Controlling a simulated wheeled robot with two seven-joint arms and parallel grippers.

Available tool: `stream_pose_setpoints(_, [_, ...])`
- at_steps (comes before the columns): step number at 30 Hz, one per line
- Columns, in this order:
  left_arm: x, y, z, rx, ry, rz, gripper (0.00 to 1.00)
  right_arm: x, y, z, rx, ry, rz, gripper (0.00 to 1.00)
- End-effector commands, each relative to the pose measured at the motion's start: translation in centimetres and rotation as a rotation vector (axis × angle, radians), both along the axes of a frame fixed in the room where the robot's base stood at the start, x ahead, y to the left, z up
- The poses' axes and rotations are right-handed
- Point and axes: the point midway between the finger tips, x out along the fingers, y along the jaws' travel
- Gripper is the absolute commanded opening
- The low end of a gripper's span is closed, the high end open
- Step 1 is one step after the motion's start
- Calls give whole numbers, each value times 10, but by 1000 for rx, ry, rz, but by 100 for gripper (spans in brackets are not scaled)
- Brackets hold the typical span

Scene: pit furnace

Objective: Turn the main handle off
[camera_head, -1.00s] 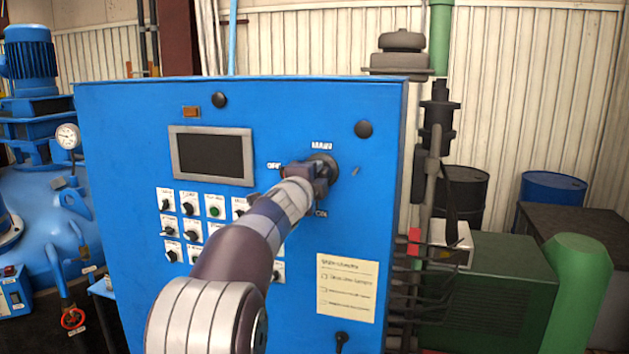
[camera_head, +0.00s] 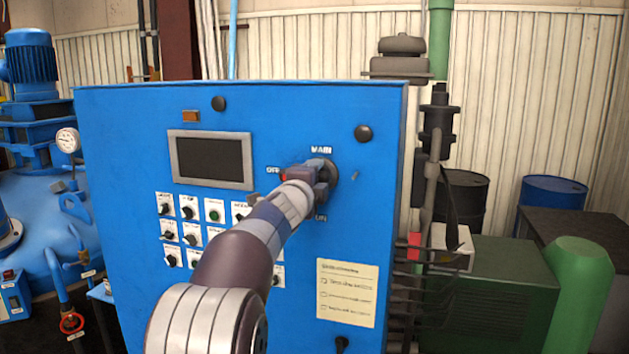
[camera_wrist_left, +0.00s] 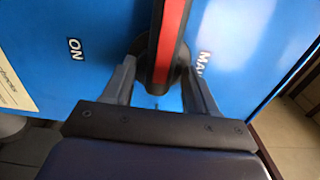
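The main handle (camera_wrist_left: 168,40) is a black bar with a red stripe on the blue control panel (camera_head: 130,130). In the wrist view it runs up from its dark round base, between the MAIN and ON labels. In the head view its red end (camera_head: 284,177) shows beside the OFF label, and the rest is mostly hidden by my gripper. My left gripper (camera_wrist_left: 160,75) is at the handle base, one finger on each side of the bar. Its fingers look apart, with blue panel visible between them and the bar. My right gripper is in neither view.
Small switches (camera_head: 190,210) and a dark screen (camera_head: 210,158) are left of the handle. A paper note (camera_head: 346,290) is below it. Pipes (camera_head: 437,130) and a green box (camera_head: 500,290) stand right of the panel.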

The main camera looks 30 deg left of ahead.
Motion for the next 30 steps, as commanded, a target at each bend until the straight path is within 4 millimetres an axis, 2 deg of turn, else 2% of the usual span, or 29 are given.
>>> stream_pose_setpoints(4, [-4, -1, -1, -1, 1, 0, 57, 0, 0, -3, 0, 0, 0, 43])
stream_pose_setpoints(7, [-18, -4, -3, 1, -1, 1, 57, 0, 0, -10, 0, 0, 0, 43])
stream_pose_setpoints(15, [-86, -20, -1, 2, -3, 2, 57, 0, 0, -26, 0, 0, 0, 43])
stream_pose_setpoints(19, [-110, -26, -1, 2, 0, 1, 57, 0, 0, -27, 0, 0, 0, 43])
stream_pose_setpoints(24, [-122, -30, -1, 1, 1, 0, 57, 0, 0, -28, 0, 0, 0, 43])
stream_pose_setpoints(30, [-123, -30, -1, 1, 1, 0, 57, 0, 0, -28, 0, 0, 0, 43])
